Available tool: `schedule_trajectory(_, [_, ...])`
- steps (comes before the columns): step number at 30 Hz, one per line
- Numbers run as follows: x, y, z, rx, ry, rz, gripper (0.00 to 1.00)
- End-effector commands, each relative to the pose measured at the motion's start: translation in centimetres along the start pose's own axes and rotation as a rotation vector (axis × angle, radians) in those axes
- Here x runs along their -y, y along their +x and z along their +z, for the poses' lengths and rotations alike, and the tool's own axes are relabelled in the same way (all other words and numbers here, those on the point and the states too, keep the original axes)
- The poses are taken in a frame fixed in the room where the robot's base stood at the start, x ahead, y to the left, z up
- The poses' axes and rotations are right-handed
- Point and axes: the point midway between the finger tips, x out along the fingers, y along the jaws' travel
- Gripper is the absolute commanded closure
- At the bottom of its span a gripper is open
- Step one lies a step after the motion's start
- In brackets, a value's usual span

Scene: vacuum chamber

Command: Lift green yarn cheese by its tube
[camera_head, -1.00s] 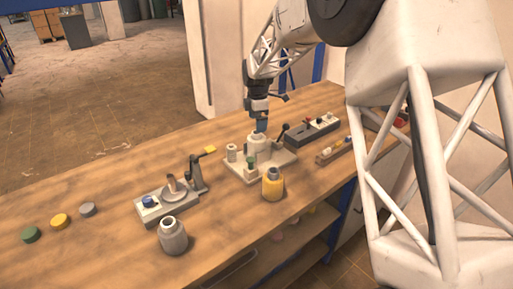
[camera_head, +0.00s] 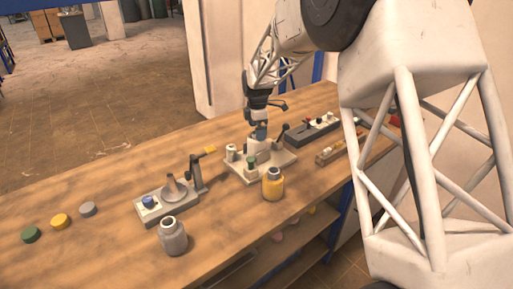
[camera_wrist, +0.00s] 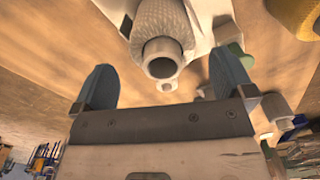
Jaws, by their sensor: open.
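My gripper (camera_wrist: 163,62) is open, with one blue finger on each side of the pale tube (camera_wrist: 161,57). The tube sticks out of a whitish, woven-textured cylinder (camera_wrist: 165,18), and I see a gap on both sides of it. In the head view my gripper (camera_head: 261,131) is low over the pale base plate (camera_head: 238,172), at the whitish cylinder (camera_head: 257,146). No large green yarn cheese shows clearly. A small green-topped piece (camera_head: 251,162) stands on the plate's near side. A pale green piece (camera_wrist: 238,56) is right of the tube in the wrist view.
A yellow cheese with a tube (camera_head: 273,187) and a grey one (camera_head: 173,238) stand in front. A grey fixture (camera_head: 165,203) is left, a dark lever (camera_head: 282,132) beside my gripper. Green (camera_head: 30,234), yellow (camera_head: 60,221) and grey (camera_head: 88,209) discs lie far left.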

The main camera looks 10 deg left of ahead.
Motion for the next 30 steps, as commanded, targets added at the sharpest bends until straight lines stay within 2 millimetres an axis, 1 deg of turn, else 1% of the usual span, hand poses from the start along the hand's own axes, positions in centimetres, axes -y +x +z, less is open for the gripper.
schedule_trajectory(6, [0.2, 2.5, -0.3, 0.000, 0.000, -0.002, 0.00])
schedule_trajectory(9, [0.2, 3.5, -0.3, 0.000, 0.000, -0.003, 0.00])
schedule_trajectory(12, [0.2, 4.1, -0.3, 0.000, 0.000, -0.001, 0.00])
schedule_trajectory(29, [0.2, 4.2, -0.3, 0.000, 0.000, -0.001, 0.00])
schedule_trajectory(30, [0.2, 4.2, -0.3, 0.000, 0.000, -0.001, 0.02])
